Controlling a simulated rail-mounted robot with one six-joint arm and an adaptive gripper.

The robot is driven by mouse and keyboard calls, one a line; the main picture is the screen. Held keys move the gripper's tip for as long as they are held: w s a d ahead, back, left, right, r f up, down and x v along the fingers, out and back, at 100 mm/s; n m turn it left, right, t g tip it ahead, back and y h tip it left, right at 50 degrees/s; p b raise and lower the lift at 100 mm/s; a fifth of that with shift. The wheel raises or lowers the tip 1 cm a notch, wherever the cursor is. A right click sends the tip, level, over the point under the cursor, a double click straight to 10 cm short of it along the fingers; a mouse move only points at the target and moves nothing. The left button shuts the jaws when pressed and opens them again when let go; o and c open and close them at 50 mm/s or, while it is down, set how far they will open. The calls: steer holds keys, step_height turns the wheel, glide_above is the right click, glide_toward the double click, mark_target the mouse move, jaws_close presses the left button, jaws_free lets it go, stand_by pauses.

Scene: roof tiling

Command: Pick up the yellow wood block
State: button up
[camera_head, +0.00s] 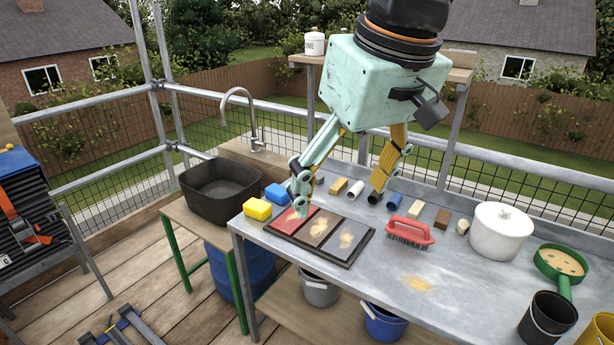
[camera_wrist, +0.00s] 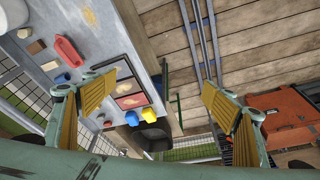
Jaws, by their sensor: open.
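A tan-yellow wood block (camera_head: 338,187) lies at the back of the grey worktop, and in the head view it appears between my gripper's fingers. My gripper (camera_head: 338,201) is open and empty above the worktop, with its fingers wide apart; they also show in the wrist view (camera_wrist: 160,100). A bright yellow block (camera_head: 257,209), perhaps a sponge, lies at the worktop's left end next to a blue one (camera_head: 277,194). The yellow one also shows in the wrist view (camera_wrist: 132,118). A pale cream block (camera_head: 416,209) and a dark brown block (camera_head: 442,219) lie farther right.
A dark three-panel tray (camera_head: 362,247) lies in front of my gripper. A red brush (camera_head: 410,231), a white lidded pot (camera_head: 500,231) and a green pan (camera_head: 561,262) stand to the right. A black basin (camera_head: 220,192) is left of the worktop.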

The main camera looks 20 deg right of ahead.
steer(key=w+d+n+p, duration=0.2)
steer(key=w+d, duration=0.1)
steer(key=w, duration=1.5)
steer(key=n+y+p, duration=0.2)
steer(key=n+p, duration=0.2)
steer(key=p, duration=0.2)
glide_above(340, 184)
steer(key=s, duration=0.2)
steer(key=f, duration=3.2)
steer(key=shift+w+d+f, duration=0.15)
steer(key=shift+d+f, duration=0.2)
steer(key=shift+w+d+f, duration=0.15)
steer(key=shift+d+f, duration=0.2)
steer(key=shift+f, duration=0.1)
steer(key=shift+b+x, duration=0.35)
steer(key=shift+x, duration=2.05)
